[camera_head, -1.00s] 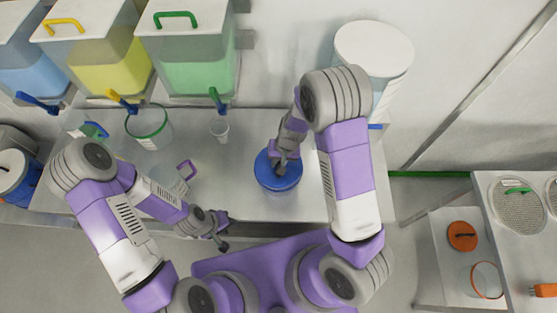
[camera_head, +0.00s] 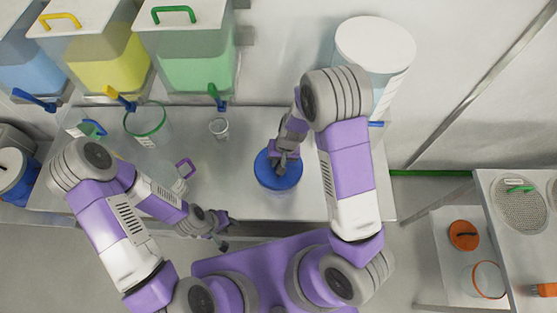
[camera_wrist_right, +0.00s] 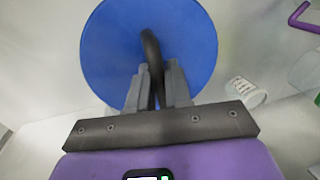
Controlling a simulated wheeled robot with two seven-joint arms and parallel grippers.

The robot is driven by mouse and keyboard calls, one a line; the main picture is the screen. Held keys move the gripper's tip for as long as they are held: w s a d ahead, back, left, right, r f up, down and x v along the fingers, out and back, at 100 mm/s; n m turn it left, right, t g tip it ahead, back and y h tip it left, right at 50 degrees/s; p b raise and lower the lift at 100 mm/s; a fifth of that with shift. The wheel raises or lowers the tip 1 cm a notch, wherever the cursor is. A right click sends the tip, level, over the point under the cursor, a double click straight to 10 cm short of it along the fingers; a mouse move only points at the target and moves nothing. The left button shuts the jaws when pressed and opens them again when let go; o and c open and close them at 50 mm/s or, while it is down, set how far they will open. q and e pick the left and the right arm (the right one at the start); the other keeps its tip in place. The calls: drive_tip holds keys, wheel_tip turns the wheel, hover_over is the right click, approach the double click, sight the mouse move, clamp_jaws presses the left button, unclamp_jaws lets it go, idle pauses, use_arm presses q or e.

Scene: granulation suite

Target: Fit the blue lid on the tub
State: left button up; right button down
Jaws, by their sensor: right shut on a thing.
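The blue lid (camera_head: 278,172) is at the middle of the steel table in the head view, over what looks like a tub whose wall is mostly hidden beneath it. The blue lid fills the upper middle of the right wrist view (camera_wrist_right: 120,50), with a dark curved handle (camera_wrist_right: 152,60) on its top. My right gripper (camera_wrist_right: 157,88) is shut on that handle, and shows in the head view (camera_head: 283,160) above the lid. Whether the lid is seated on the tub cannot be told. My left gripper (camera_head: 222,230) is by the table's front edge, away from the lid; its jaws are too small to read.
A green-rimmed clear container (camera_head: 147,122), a small cup (camera_head: 219,129) and a purple-handled jug (camera_head: 180,173) stand left of the lid. Hoppers with taps (camera_head: 185,55) line the back left. A large white drum (camera_head: 374,55) stands behind my right arm. A side bench (camera_head: 515,235) is right.

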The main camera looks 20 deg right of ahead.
drive_tip(key=shift+f, duration=0.15)
drive_tip(key=c, duration=1)
unclamp_jaws()
drive_tip(key=r, duration=0.2)
drive_tip(key=d+r, duration=0.1)
drive_tip(key=r, duration=0.2)
drive_tip(key=r+p, duration=0.1)
drive_tip(key=r, duration=0.1)
drive_tip(key=shift+s+d+r, duration=0.2)
drive_tip(key=shift+d+r, duration=0.05)
